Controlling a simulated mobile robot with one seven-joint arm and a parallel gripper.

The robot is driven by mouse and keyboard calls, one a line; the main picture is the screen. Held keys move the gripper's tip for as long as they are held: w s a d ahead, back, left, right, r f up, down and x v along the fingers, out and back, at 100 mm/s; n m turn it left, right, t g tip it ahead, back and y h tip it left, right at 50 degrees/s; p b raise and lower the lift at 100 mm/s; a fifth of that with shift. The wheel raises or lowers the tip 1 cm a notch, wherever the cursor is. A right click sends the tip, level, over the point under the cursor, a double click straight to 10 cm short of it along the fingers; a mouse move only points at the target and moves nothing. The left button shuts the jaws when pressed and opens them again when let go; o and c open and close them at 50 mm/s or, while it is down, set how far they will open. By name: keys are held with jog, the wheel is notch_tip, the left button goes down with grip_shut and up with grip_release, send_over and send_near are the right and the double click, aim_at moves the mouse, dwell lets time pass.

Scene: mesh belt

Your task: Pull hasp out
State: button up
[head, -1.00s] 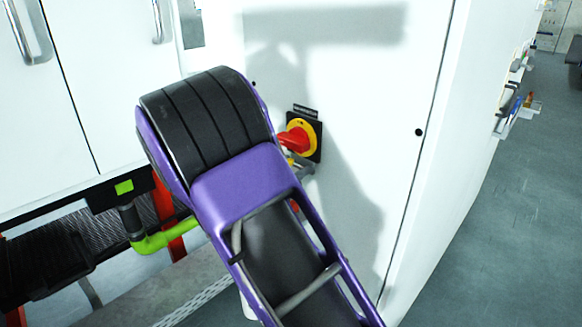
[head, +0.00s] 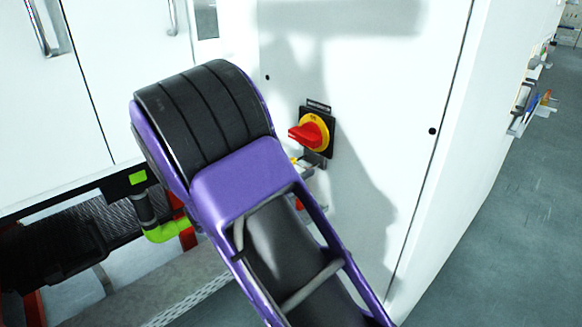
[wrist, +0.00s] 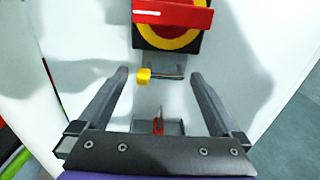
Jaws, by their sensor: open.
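In the wrist view my gripper (wrist: 159,77) is open, its two dark fingers pointing at the white cabinet face with nothing held between them. Between the fingertips, below the switch, shows a small grey metal piece (wrist: 168,71) with a yellow end (wrist: 144,76). Lower, a small red piece (wrist: 158,124) stands at a grey bracket (wrist: 174,127). I cannot tell for sure which of these is the hasp. The red-handled rotary switch (head: 309,133) on its yellow ring sits above them. In the head view my purple arm hides my gripper and partly covers the parts below the switch.
The white cabinet (head: 400,60) fills the middle and right. A mesh belt (head: 95,225) and a lime-green pipe elbow (head: 166,231) lie at lower left. Tools hang on the cabinet's right side (head: 530,100). Open grey floor (head: 520,210) is at right.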

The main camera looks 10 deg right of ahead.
jog(key=v, duration=1.7)
jog(key=shift+s+a, duration=0.1)
